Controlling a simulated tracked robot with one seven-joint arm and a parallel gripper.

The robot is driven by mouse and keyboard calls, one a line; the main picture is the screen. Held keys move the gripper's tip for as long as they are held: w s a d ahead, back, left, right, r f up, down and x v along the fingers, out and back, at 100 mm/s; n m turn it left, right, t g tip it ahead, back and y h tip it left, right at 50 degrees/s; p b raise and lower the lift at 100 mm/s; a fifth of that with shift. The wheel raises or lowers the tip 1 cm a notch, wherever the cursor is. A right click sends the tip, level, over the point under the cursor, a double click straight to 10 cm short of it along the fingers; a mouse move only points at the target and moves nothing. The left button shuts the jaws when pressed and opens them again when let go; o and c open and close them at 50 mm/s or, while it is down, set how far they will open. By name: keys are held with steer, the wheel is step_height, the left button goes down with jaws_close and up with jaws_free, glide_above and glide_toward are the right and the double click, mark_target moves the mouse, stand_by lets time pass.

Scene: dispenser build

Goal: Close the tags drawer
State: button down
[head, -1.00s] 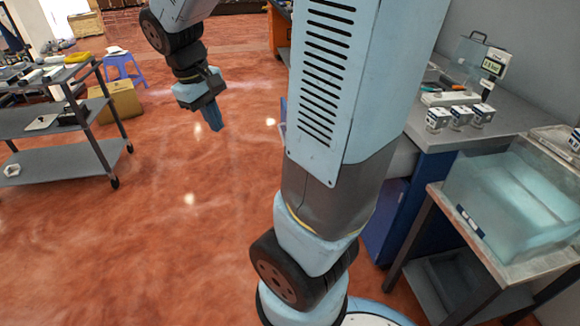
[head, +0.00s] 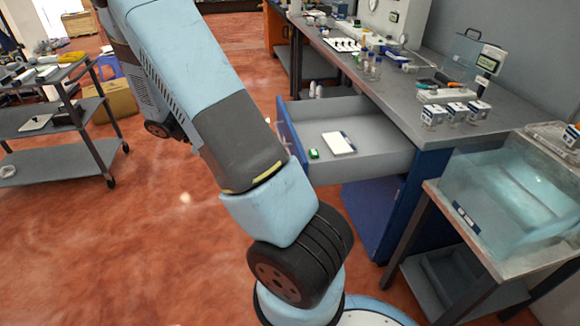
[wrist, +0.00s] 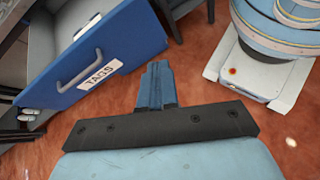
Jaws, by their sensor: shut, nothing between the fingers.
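The tags drawer stands open from the workbench in the head view, with its blue front (head: 293,140) swung out into the aisle and its grey inside showing. A white card-like box (head: 338,143) and a small green item (head: 314,154) lie in it. In the wrist view the blue drawer front (wrist: 120,45) bears a "TAGS" label (wrist: 101,75) and a grey bar handle (wrist: 82,78). My gripper (wrist: 157,68) is shut and empty, to the right of the drawer front and apart from the handle. In the head view my arm hides my gripper.
The workbench (head: 400,95) holds small boxes (head: 455,112), bottles and instruments. A clear tank (head: 510,190) stands on a low stand at the right. A shelf cart (head: 60,165) is at the left. Red floor is open between.

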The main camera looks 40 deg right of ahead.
steer(key=w+d+f+n+g+h, duration=0.1)
steer(key=d+f+n+h, duration=0.2)
steer(key=f, duration=0.4)
steer(key=w+d+f+n+g+h, duration=0.1)
steer(key=d+f+n+h, duration=0.1)
steer(key=d+f+h, duration=0.3)
steer(key=s+d+f+y, duration=0.1)
steer(key=s+d, duration=0.6)
steer(key=d, duration=0.3)
steer(key=shift+s, duration=0.3)
steer(key=shift+f, duration=0.1)
